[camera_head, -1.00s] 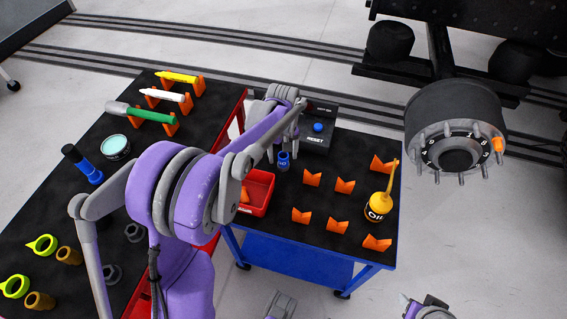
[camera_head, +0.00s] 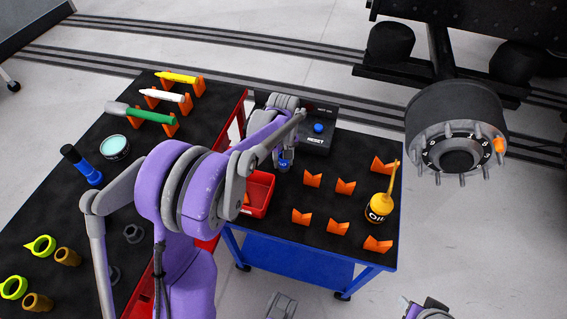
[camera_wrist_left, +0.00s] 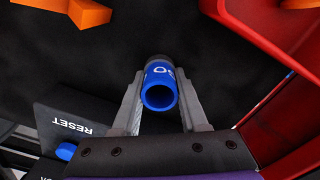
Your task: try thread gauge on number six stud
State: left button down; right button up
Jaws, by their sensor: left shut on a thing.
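The thread gauge is a short blue cylinder with white lettering and a hollow end. In the left wrist view the gauge (camera_wrist_left: 160,90) sits between the two grey fingers of my left gripper (camera_wrist_left: 158,105), which is shut on it. In the head view the gauge (camera_head: 285,165) shows just below my left gripper (camera_head: 284,157), over the blue cart's black top. The wheel hub (camera_head: 455,125) with its ring of studs is at the upper right. I cannot make out the number six. Grey parts at the bottom edge may be my right arm; its jaws cannot be made out.
A red tray (camera_head: 268,208) stands close beside the gauge, and a RESET box (camera_head: 318,138) is behind it. Several orange V-blocks (camera_head: 312,180) and a yellow oil can (camera_head: 379,208) stand on the cart. An orange cap (camera_head: 500,145) is on one stud. Floor separates cart and hub.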

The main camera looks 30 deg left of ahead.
pick_arm(q)
notch_tip(320, 180, up, 10)
jog(key=p, duration=0.1)
jog(key=shift+p, duration=0.3)
dwell(0.3)
jog(key=c, duration=1.2)
grip_release()
grip_shut()
